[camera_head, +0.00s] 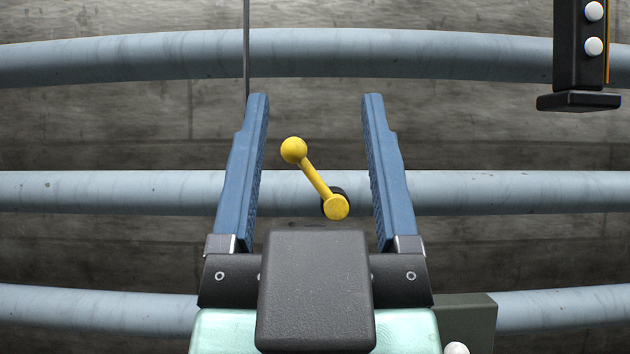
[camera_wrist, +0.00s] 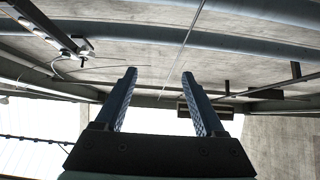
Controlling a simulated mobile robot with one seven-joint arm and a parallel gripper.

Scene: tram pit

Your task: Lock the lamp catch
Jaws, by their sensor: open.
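A yellow lever (camera_head: 318,181), which looks like the lamp catch, shows between my fingers in the head view. Its ball knob is at the upper left and its round pivot, with a dark collar behind it, is at the lower right, so the lever slants up to the left. My gripper (camera_head: 315,98) is open, with its two blue fingers apart on either side of the lever in the picture. No contact shows, and the depth gap cannot be told. In the wrist view my open gripper (camera_wrist: 159,73) is empty; the lever is not seen there.
Thick grey pipes (camera_head: 520,192) run across the concrete wall. A dark box with white round knobs (camera_head: 580,45) hangs at the top right. A thin vertical rod (camera_head: 246,45) is at the upper left. A dark grey block (camera_head: 470,315) with a white knob is at the lower right.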

